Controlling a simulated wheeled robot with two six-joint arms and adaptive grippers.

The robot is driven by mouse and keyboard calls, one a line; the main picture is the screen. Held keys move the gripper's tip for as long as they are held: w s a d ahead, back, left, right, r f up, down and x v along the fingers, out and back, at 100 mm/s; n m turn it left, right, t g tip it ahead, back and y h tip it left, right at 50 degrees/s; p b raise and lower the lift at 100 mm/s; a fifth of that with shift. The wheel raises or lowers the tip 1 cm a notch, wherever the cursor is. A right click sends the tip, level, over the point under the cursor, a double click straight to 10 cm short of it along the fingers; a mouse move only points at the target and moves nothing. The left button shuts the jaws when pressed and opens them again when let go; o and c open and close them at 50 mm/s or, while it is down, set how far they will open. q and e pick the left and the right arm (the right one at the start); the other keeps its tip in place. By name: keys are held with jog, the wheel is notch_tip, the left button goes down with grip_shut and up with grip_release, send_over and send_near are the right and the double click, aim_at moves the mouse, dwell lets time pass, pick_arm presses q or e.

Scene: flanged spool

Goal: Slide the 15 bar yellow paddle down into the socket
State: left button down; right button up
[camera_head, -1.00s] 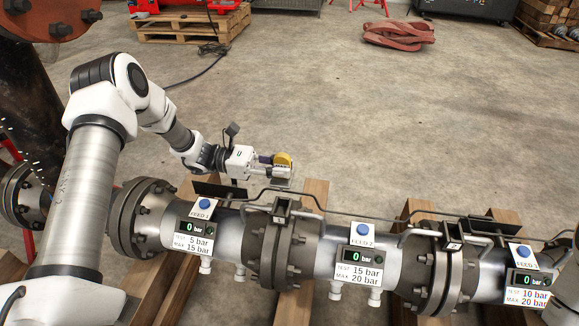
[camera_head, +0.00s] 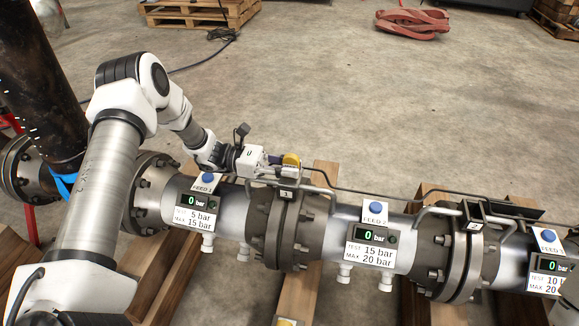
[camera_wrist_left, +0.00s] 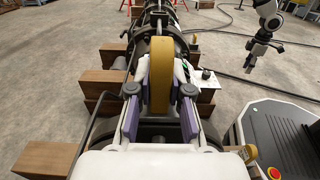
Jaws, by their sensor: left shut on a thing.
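The yellow paddle (camera_head: 291,160) is held in my left gripper (camera_head: 279,163), near the socket numbered 1 (camera_head: 286,194) on the flange joint between FEED 1 and FEED 2. In the left wrist view the paddle (camera_wrist_left: 159,68) stands upright on edge between the two purple-lined fingers. Its print cannot be read, and its lower end is hidden. Contact with the socket cannot be told. A second socket, numbered 2 (camera_head: 472,212), is on the joint right of FEED 2. My right gripper (camera_wrist_left: 251,67) hangs at the upper right of the wrist view, its jaws too small to judge.
The FEED 2 sign (camera_head: 370,247) reads test 15 bar, max 20 bar; the FEED 1 sign (camera_head: 195,208) reads test 5 bar. All gauges show 0. A thin bent tube (camera_head: 385,196) runs along the pipe's far side.

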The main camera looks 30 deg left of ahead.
pick_arm(q)
jog(key=shift+r, duration=0.1)
jog(key=c, duration=1)
grip_release()
jog(key=v, duration=1.2)
jog(key=shift+s, duration=0.1)
